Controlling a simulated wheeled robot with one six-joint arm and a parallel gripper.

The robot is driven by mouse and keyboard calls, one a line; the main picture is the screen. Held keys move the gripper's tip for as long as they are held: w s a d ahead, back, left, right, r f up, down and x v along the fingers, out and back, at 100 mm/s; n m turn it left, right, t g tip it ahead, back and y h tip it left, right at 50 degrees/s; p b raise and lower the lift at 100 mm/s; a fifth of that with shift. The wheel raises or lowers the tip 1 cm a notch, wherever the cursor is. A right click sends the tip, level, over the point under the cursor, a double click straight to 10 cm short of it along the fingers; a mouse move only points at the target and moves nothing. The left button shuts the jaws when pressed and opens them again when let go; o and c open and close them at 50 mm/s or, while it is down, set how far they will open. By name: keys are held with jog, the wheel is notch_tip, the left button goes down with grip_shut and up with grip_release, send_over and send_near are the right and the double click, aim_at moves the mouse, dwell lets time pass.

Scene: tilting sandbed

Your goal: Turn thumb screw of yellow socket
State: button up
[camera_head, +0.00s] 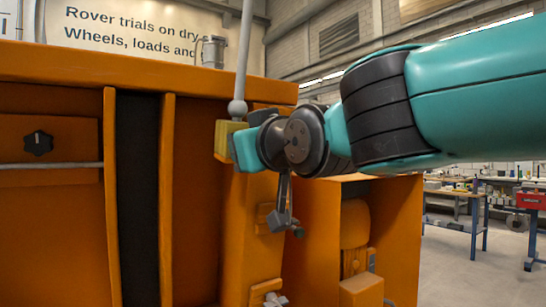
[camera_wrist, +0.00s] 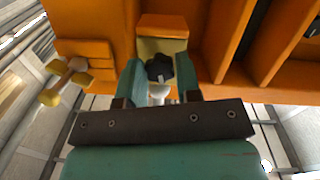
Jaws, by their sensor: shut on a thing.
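The yellow socket (camera_head: 222,140) is fixed to the side of the orange frame, near its top corner. My gripper (camera_wrist: 158,75) is shut on the thumb screw, one teal finger on each side. In the head view my gripper (camera_head: 245,150) meets the socket from the right and hides the screw.
Another dark knob (camera_head: 38,143) sits on the orange panel at left, above a metal bar. A grey hanging lever (camera_head: 282,208) and orange brackets lie below my wrist. A yellow-ended handle (camera_wrist: 60,80) shows at left in the wrist view.

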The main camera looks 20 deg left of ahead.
jog(key=shift+f+m, duration=0.1)
jog(key=shift+m, duration=0.4)
jog(key=shift+b, duration=0.3)
jog(key=o, duration=0.9)
jog(key=b+v, duration=0.4)
jog(key=v, duration=1.3)
jog(key=shift+d, duration=0.3)
jog(key=shift+w, duration=0.1)
